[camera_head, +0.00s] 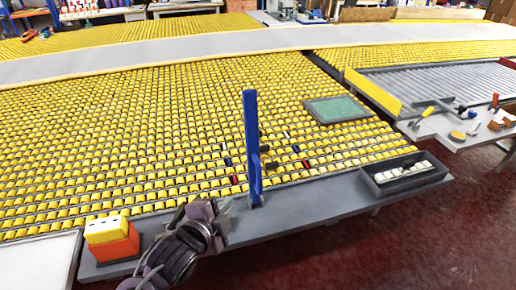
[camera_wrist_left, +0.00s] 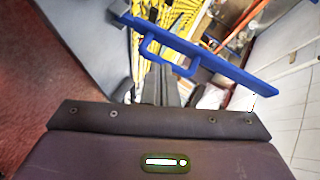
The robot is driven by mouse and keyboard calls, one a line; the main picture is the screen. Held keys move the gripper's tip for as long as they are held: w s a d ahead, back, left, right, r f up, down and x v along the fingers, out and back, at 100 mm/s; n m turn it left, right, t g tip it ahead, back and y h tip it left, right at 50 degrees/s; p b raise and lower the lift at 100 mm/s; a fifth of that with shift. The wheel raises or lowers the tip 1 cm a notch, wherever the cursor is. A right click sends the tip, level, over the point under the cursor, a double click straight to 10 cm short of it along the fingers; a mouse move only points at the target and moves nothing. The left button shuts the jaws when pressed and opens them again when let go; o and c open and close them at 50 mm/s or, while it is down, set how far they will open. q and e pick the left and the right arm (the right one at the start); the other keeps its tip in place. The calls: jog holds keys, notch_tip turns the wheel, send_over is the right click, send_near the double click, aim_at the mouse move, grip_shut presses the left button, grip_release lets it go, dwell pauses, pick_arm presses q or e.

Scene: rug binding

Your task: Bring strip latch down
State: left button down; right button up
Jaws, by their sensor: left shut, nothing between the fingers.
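The strip latch is a long blue bar (camera_head: 251,130) standing upright at the front edge of the yellow roller table in the head view. In the left wrist view the blue bar (camera_wrist_left: 225,62) runs diagonally across the top, with a blue loop handle (camera_wrist_left: 168,62) on its near side. My left gripper (camera_head: 228,204) is just left of the bar's foot, low over the grey front ledge. Its dark fingers (camera_wrist_left: 158,75) are shut and empty, pointing toward the loop handle. I cannot tell whether they touch it. My right gripper is not in view.
A yellow and orange block (camera_head: 110,238) stands on the ledge (camera_head: 300,208) at left. A dark tray (camera_head: 404,178) with white pieces sits at its right end. A green-topped panel (camera_head: 338,109) lies on the rollers. Tools lie on a grey side table (camera_head: 470,143).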

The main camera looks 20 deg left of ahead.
aim_at(256, 160)
pick_arm(q)
notch_tip(256, 160, up, 7)
jog(key=d+m+t+h, duration=0.2)
jog(key=m, duration=0.2)
jog(key=shift+w+m+t, duration=0.3)
jog(key=shift+r, duration=0.1)
jog(key=a+p+x, duration=0.2)
jog(key=p+x, duration=0.2)
jog(key=x, duration=0.8)
jog(key=shift+w+a+f, duration=0.3)
jog(key=shift+w, duration=0.35)
